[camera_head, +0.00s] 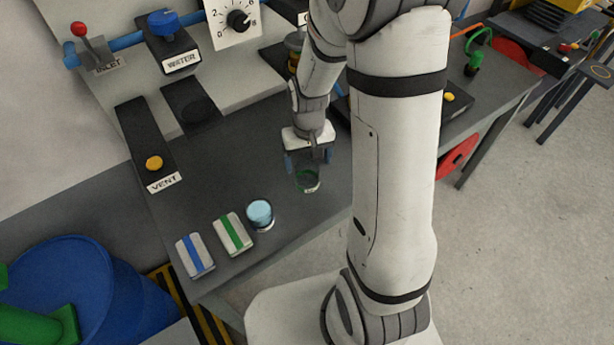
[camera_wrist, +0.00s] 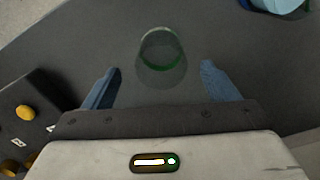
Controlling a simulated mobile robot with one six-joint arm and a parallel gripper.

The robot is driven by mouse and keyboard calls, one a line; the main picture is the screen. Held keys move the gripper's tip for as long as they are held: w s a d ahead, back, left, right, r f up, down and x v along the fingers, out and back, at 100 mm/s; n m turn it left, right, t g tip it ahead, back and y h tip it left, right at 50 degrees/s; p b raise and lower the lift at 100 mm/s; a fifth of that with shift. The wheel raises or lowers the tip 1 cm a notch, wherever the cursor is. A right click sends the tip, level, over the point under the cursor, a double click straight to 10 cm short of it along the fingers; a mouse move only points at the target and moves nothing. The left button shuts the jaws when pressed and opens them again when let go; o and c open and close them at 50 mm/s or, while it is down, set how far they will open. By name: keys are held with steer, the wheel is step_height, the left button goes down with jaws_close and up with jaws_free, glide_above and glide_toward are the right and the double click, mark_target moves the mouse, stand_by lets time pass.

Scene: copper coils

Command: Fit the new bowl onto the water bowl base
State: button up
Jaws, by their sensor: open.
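A clear glass bowl with a green ring (camera_head: 307,181) stands on the dark bench top; it also shows in the wrist view (camera_wrist: 162,52). My gripper (camera_head: 307,160) is open and empty close to it. In the wrist view the two blue fingers (camera_wrist: 160,76) are spread to either side, with the bowl between and slightly beyond their tips, touching neither. A dark plate with a round black spot (camera_head: 192,110) lies below the black WATER block with a blue knob (camera_head: 165,42). I cannot tell for certain which is the water bowl base.
A light-blue filled jar (camera_head: 260,214) stands left of the bowl, near two sponge-like blocks with green (camera_head: 233,234) and blue (camera_head: 195,255) bands. The VENT panel (camera_head: 148,140) has a yellow button. A black panel (camera_wrist: 32,105) shows in the wrist view.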

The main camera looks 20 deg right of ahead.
mark_target(307, 170)
steer(key=shift+w+f+p, duration=0.2)
steer(key=shift+f+p, duration=0.3)
steer(key=shift+f, duration=2.25)
steer(key=shift+c, duration=0.5)
steer(key=c, duration=1.1)
steer(key=shift+r, duration=0.15)
